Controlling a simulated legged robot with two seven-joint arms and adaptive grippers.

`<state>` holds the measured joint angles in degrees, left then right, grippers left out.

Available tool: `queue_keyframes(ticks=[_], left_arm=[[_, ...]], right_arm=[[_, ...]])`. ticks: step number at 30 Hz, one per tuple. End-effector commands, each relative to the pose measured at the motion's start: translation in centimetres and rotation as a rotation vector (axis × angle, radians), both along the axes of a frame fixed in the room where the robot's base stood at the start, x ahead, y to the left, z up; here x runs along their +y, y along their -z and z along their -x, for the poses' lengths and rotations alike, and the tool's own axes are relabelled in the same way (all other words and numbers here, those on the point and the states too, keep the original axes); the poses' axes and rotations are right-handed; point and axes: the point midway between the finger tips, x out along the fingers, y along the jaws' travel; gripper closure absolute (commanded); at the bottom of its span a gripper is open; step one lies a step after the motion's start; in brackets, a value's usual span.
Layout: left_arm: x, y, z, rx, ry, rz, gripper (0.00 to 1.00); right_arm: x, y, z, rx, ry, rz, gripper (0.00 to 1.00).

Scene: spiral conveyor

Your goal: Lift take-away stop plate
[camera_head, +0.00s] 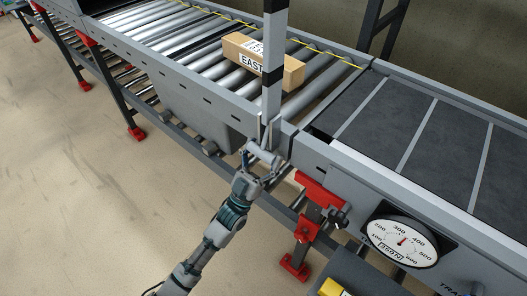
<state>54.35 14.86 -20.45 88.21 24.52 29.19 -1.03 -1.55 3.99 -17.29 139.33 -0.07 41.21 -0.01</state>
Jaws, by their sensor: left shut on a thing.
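A tall, narrow grey upright piece with dark bands (272,98), which looks like the stop plate, stands at the near edge of the roller conveyor, beside the joint with the dark belt. Its top runs out of the picture. My left gripper (262,152) is at its lower end, shut on what looks like its handle; the fingers hide the exact grip. A brown box (292,72) with a white label reading "EAST" lies on the rollers (200,42), partly hidden behind the upright piece. My right gripper is not in view.
A dark belt section with pale cross strips (385,120) lies to the right. A round dial (402,243) is on the near side of the frame. Red-footed legs (295,266) stand below. A yellow item (333,288) shows at the bottom edge. The floor at left is clear.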

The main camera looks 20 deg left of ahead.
Motion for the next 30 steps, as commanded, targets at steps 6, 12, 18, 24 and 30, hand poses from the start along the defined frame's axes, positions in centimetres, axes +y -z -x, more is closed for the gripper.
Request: queue_keyframes(ticks=[6, 12, 18, 24, 30], left_arm=[[0.14, -0.02, -0.18, 0.006, -0.003, -0.001, 0.8], [0.17, -0.11, -0.17, 0.004, -0.003, 0.0, 0.8], [0.2, -0.2, -0.13, 0.002, -0.003, 0.0, 0.0], [0.13, -0.22, 0.0, 0.0, -0.002, -0.001, 0.0], [0.18, 0.09, 0.23, -0.001, -0.001, 0.0, 0.0]], right_arm=[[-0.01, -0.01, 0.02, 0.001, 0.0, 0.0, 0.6], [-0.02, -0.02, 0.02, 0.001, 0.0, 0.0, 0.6], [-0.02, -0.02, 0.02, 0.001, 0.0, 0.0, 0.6], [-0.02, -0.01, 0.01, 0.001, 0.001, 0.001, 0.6], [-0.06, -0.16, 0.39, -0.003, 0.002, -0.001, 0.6]])
